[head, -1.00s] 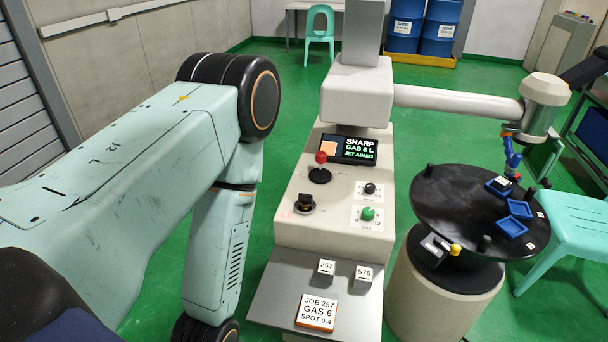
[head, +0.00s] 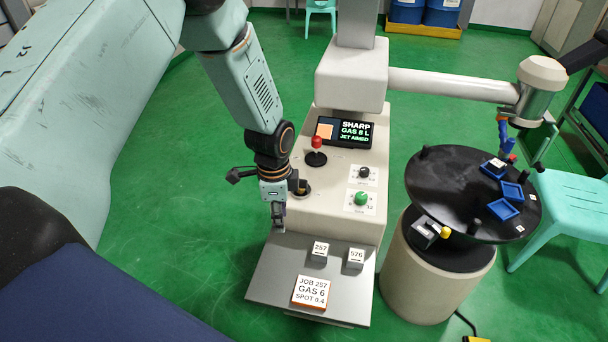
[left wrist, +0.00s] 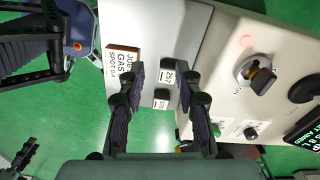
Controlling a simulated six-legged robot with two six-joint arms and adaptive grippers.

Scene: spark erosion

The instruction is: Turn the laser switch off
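The console (head: 335,215) has a black rotary knob on a silver ring, which seems to be the laser switch (head: 302,188). In the head view my left gripper partly hides it. In the left wrist view the switch (left wrist: 262,78) shows clearly, right of the fingers, and a faint red glow shows beside it. My left gripper (head: 278,222) points down, left of the switch and above the rear of the grey shelf. In the left wrist view the left gripper (left wrist: 160,84) has its fingers apart, touching nothing that I can see. My right gripper is not in view.
A red-topped lever (head: 316,145), a green knob (head: 361,199) and a small black knob (head: 364,172) share the console. Blocks 257 (head: 320,250) and 576 (head: 356,258) and a job card (head: 311,292) lie on the shelf. A black round table (head: 450,190) stands right.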

